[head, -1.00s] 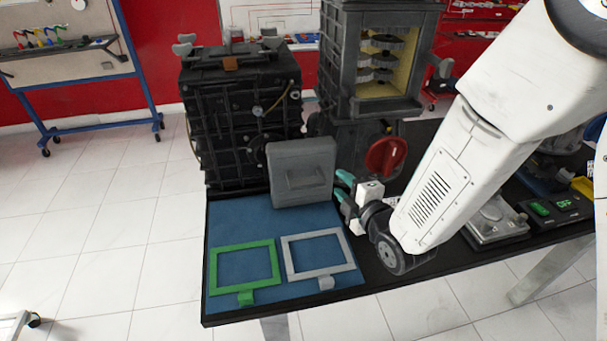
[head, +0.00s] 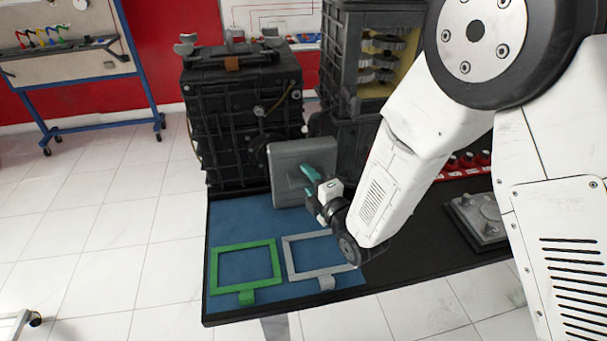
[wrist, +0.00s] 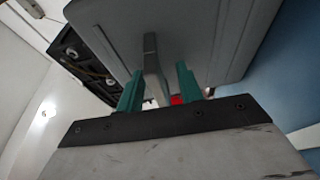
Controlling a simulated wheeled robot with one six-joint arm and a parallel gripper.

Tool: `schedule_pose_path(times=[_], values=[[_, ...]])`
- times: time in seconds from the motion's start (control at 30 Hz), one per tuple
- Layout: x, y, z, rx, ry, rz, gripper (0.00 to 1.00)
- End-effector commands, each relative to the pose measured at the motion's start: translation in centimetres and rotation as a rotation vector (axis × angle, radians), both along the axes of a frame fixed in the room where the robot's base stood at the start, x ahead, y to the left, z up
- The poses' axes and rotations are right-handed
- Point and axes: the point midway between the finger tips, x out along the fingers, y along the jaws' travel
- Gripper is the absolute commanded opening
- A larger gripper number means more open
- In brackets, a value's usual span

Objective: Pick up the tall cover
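The tall cover (head: 290,165) is a grey rounded block with a handle on its front. It stands upright at the back of the blue mat (head: 237,212). In the wrist view the cover (wrist: 205,35) fills the upper middle, with its grey handle (wrist: 151,62) projecting toward me. My gripper (head: 308,178) is in front of the cover, its teal fingers hiding part of its face. In the wrist view my gripper (wrist: 157,78) is open, one finger on each side of the handle, with visible gaps between fingers and handle.
A green frame (head: 246,244) and a grey frame (head: 290,262) lie flat on the mat in front. A black engine block (head: 242,125) stands behind the cover at left, and a cutaway engine trainer (head: 345,90) behind at right. A metal plate (head: 475,220) lies right of my arm.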

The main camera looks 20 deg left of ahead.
Motion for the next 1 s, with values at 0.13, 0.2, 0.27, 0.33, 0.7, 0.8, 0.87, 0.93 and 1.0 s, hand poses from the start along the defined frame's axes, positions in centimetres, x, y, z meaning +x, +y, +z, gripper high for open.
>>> schedule_pose_path(times=[0.13, 0.2, 0.27, 0.33, 0.7, 0.8, 0.87, 0.93, 1.0], values=[[0.02, 0.04, -0.01, 0.0, 0.0, 0.0, 0.36], [0.01, 0.03, -0.01, 0.001, 0.001, 0.0, 0.31], [0.01, 0.03, 0.0, 0.001, 0.001, 0.0, 0.14], [0.01, 0.02, 0.0, 0.001, 0.001, 0.0, 0.0], [-0.01, 0.01, -0.02, 0.0, 0.001, 0.0, 0.0], [-0.01, 0.01, -0.02, 0.0, 0.001, 0.0, 0.0], [0.0, 0.0, -0.02, 0.0, 0.001, 0.0, 0.0], [0.0, 0.0, -0.03, 0.0, 0.001, 0.0, 0.0], [0.0, 0.0, -0.03, 0.0, 0.001, 0.0, 0.0]])
